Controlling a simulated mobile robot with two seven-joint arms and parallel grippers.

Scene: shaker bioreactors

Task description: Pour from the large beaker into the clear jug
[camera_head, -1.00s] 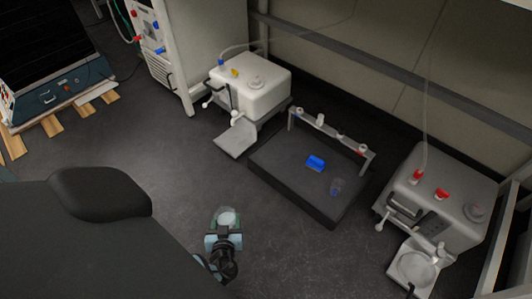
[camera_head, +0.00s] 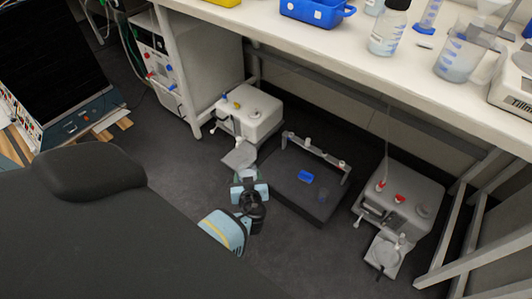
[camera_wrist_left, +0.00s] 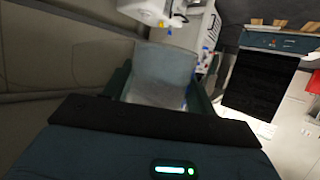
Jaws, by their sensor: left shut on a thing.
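My left gripper (camera_head: 247,178) is low in front of the bench, above the dark floor. It is shut on the large beaker, whose pale clear rim shows just beyond the fingers in the head view. In the left wrist view the large beaker (camera_wrist_left: 165,75) is see-through and sits between the two dark fingers, with cloudy whitish contents low in it. The clear jug (camera_head: 456,60) stands on the white bench at the upper right, well away from the gripper. It has blue markings and a handle. My right gripper is not in view.
The white bench top (camera_head: 350,60) also carries a capped bottle (camera_head: 386,34), a blue tray (camera_head: 316,12) and a balance (camera_head: 514,82). Below it stand a left white machine (camera_head: 250,113), a dark shaker platform (camera_head: 285,190) and a right grey machine (camera_head: 398,205). A bench leg (camera_head: 470,275) is at the right.

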